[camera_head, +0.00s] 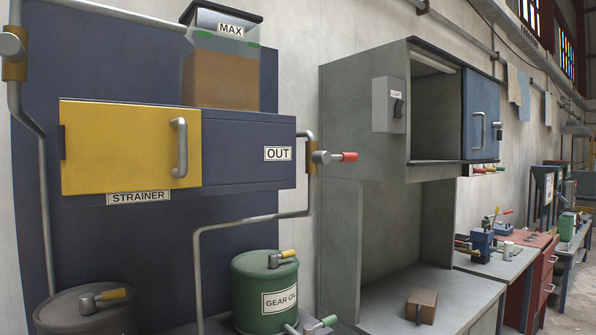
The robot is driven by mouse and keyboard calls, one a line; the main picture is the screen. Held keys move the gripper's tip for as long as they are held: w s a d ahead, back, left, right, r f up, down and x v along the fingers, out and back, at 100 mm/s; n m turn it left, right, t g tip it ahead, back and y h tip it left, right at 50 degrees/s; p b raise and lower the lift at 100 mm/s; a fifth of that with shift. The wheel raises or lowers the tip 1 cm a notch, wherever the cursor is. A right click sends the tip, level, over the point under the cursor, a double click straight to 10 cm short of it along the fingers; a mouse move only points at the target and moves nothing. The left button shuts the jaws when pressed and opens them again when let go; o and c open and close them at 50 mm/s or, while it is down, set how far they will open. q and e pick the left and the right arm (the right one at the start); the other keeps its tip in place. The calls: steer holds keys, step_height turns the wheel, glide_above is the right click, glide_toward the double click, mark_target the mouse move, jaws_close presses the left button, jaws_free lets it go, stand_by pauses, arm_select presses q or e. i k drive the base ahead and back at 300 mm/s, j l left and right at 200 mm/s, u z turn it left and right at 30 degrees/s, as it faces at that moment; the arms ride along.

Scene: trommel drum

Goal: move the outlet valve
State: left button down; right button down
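The outlet valve (326,157) is on the pipe just right of the blue strainer box, beside the OUT label (277,153). It has a grey metal body, and its lever ends in a red grip (349,157) pointing to the right, roughly level. A brass-coloured fitting (312,156) sits behind it on the grey outlet pipe (252,221), which bends down and left. Neither of my grippers shows in this view, so nothing is seen touching the valve.
The strainer's yellow door (130,147) is closed. A green gear oil drum (264,292) and a grey drum (86,311) stand below. A grey cabinet (340,190) with a blue door (480,115) stands right; a brown block (421,306) lies on its lower surface.

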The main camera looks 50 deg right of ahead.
mark_target(318, 158)
steer(key=z, duration=1.9)
